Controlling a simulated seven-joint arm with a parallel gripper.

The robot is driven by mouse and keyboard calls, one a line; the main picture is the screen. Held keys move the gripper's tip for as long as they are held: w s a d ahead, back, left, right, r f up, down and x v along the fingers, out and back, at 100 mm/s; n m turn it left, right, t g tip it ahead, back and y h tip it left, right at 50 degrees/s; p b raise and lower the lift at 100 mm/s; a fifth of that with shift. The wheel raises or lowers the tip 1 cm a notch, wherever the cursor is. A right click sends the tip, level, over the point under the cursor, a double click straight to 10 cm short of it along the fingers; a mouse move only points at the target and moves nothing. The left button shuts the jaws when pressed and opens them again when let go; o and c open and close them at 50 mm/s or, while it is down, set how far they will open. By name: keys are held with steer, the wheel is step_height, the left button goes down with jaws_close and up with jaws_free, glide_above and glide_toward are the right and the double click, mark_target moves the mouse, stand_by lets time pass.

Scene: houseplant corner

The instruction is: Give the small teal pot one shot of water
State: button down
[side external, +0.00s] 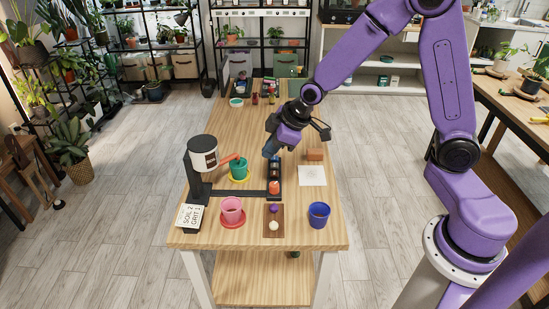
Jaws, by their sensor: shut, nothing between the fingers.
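A teal pot (239,168) stands on a yellow saucer (238,180) near the middle of the table. The orange spout (229,159) of a dispenser with a white and dark drum (204,155) reaches over or beside its rim; I cannot tell which. My gripper (268,154) is shut and empty, pointing down to the right of the teal pot, over the far end of a black strip (275,170). An orange piece (274,188) sits at the strip's near end. I cannot tell whether my fingertips touch the strip.
A pink pot (232,210) on a saucer, a brown board (273,230) with two small balls, and a blue pot (319,214) stand near the front. A sign reading "SOIL 2 GRIT 1" (189,217) is front left. White paper (312,178) and a brown block (315,155) lie right.

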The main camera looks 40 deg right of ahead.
steer(key=w+d+f+m+t+h, duration=0.1)
steer(key=w+d+f+t, duration=0.15)
steer(key=w+d, duration=0.5)
steer(key=t+h, duration=0.1)
steer(key=h, duration=0.1)
glide_above(276, 159)
step_height(276, 159, down, 4)
steer(key=shift+w+d+r+m, duration=0.1)
steer(key=shift+r+m, duration=0.1)
steer(key=shift+m, duration=0.1)
steer(key=shift+f, duration=0.1)
steer(key=shift+f, duration=4.3)
steer(key=shift+f, duration=0.45)
steer(key=shift+f, duration=0.5)
steer(key=shift+r, duration=0.95)
